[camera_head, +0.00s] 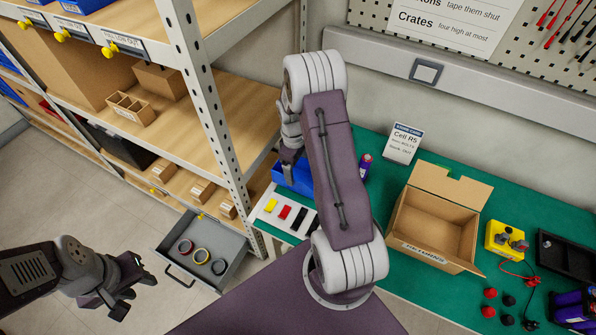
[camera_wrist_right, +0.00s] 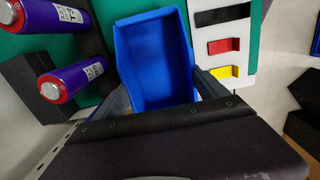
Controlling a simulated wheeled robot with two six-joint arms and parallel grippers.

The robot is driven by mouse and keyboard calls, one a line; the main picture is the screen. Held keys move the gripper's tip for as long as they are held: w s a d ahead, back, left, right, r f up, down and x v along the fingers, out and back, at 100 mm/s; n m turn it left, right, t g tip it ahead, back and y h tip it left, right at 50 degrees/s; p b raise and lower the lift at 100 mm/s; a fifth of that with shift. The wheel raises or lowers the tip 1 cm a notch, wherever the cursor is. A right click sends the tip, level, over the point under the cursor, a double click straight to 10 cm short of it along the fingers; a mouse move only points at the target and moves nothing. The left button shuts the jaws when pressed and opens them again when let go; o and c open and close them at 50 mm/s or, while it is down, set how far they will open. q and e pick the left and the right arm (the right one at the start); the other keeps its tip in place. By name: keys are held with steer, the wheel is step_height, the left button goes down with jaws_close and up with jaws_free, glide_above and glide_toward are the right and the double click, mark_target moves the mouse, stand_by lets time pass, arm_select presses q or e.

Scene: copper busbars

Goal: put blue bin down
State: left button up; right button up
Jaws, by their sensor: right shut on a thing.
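The blue bin (camera_head: 292,178) is at the left end of the green table, beside the white board, partly hidden by my right arm. In the right wrist view the bin (camera_wrist_right: 152,60) looks empty, with its open top facing the camera. My right gripper (camera_head: 290,154) is shut on the bin; its fingers show at the near end of the bin in the wrist view (camera_wrist_right: 165,95). I cannot tell whether the bin touches the table. My left gripper (camera_head: 128,286) is open and empty over the floor at the lower left.
The white board (camera_head: 270,214) holds yellow, red and black pieces. Purple cells (camera_wrist_right: 68,82) stand on the bin's other side. An open cardboard box (camera_head: 432,222), a sign (camera_head: 403,143) and a yellow device (camera_head: 505,239) occupy the table. A shelf rack and open grey drawer (camera_head: 203,250) are left.

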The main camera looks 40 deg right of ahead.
mark_target(295, 178)
steer(key=shift+w+f, duration=0.1)
steer(key=shift+f, duration=0.9)
steer(key=shift+f, duration=0.15)
steer(key=o, duration=1.9)
step_height(295, 178, up, 12)
steer(key=s+a+m, duration=0.2)
steer(key=s+a, duration=0.2)
steer(key=a, duration=0.1)
steer(key=s+a+r+m+t, duration=0.1)
steer(key=s+a, duration=0.3)
steer(key=a, duration=0.1)
steer(key=s+a+m, duration=0.2)
steer(key=s+a, duration=0.2)
steer(key=a, duration=0.1)
steer(key=shift+a+r+m+t+y+p, duration=0.1)
steer(key=shift+r+m+t+y+p, duration=0.1)
steer(key=shift+m+t+y+p, duration=0.15)
